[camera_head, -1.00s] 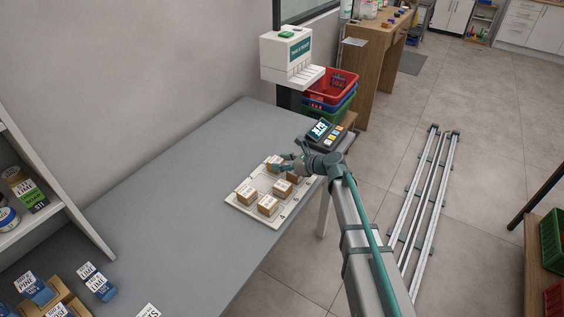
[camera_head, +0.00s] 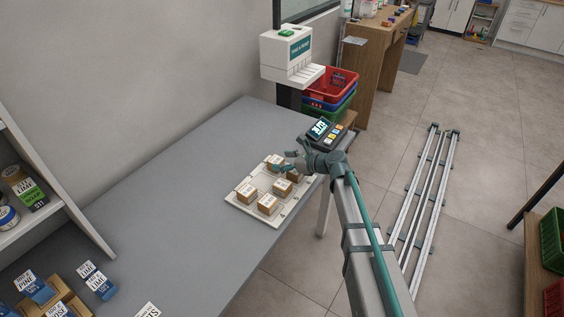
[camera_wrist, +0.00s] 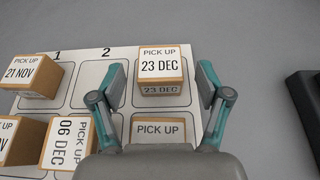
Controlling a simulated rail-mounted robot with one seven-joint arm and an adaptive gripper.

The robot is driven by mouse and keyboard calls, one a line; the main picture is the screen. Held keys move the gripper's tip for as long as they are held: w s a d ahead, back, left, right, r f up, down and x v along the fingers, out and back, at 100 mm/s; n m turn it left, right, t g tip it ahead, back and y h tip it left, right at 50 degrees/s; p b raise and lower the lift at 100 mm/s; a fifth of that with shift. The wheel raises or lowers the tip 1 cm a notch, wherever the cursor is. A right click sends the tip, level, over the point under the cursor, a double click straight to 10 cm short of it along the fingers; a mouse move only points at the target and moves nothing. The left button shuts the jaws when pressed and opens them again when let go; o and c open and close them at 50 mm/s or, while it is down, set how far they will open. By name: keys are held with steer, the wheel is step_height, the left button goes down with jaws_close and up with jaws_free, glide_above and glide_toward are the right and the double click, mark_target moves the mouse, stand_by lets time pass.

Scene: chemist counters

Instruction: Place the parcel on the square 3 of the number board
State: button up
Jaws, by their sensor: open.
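The white number board (camera_head: 235,199) lies on the grey counter and holds several small brown parcels with white labels. The parcel marked 23 DEC (camera_wrist: 161,62) sits flat on the board in the column right of number 2; it also shows in the head view (camera_head: 274,160). The number above it is hidden. My gripper (camera_wrist: 160,82) is open, its fingers on either side of this parcel, with a gap to each side. In the head view, my gripper (camera_head: 284,160) is over the far end of the board. Square 2 (camera_wrist: 98,88) is bare.
Parcels stand at square 1 (camera_wrist: 33,75) and in the near row, including one marked 06 DEC (camera_wrist: 68,142). A dark payment terminal (camera_head: 325,134) is close beyond the board. The counter (camera_head: 165,195) left of the board is clear.

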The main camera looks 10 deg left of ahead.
steer(key=b+v, duration=0.2)
steer(key=v, duration=0.9)
steer(key=shift+s+d, duration=0.1)
steer(key=shift+d, duration=0.15)
